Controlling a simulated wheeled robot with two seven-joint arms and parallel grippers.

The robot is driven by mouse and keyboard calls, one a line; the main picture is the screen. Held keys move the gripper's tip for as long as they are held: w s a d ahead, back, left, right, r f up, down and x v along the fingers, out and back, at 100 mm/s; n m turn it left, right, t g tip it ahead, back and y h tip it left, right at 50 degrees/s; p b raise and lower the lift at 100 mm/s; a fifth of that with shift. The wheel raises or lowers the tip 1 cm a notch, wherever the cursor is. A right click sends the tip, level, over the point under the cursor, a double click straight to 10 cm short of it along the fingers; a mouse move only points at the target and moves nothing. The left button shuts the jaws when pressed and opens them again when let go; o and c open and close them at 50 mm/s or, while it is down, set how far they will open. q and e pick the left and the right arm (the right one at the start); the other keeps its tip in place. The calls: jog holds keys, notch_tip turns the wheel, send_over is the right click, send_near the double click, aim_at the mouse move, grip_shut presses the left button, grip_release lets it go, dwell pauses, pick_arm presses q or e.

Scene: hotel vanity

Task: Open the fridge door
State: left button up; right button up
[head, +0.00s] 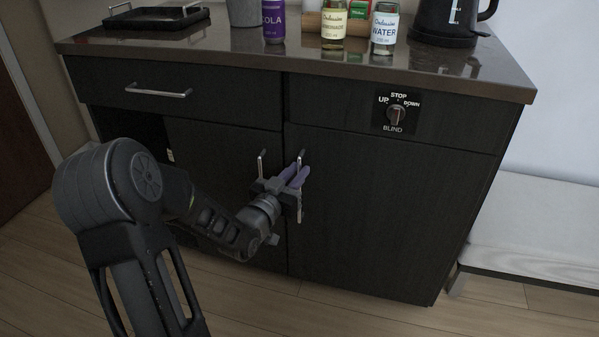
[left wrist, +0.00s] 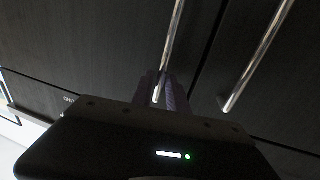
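A dark cabinet has two lower doors side by side. The right door (head: 385,210) and the left door (head: 215,150) each have an upright metal handle near the middle seam; both look closed. No label shows which is the fridge door. My left gripper (head: 295,175) is at the right door's handle (head: 300,157), its purple fingers close together on either side of the bar. In the left wrist view this handle (left wrist: 172,45) runs down between the fingers (left wrist: 165,90), and the left door's handle (left wrist: 257,60) stands apart. The gripper looks shut on the handle. My right gripper is not in view.
The countertop (head: 240,55) holds a tray (head: 155,18), a cola bottle (head: 273,20), other bottles and a kettle (head: 445,22). A drawer (head: 180,90) is above the left door, and a blind switch (head: 396,114) above the right one. Floor (head: 340,315) in front is clear.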

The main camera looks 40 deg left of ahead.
pick_arm(q)
jog(key=shift+w+a, duration=0.15)
jog(key=shift+w, duration=0.65)
grip_shut()
dwell(0.9)
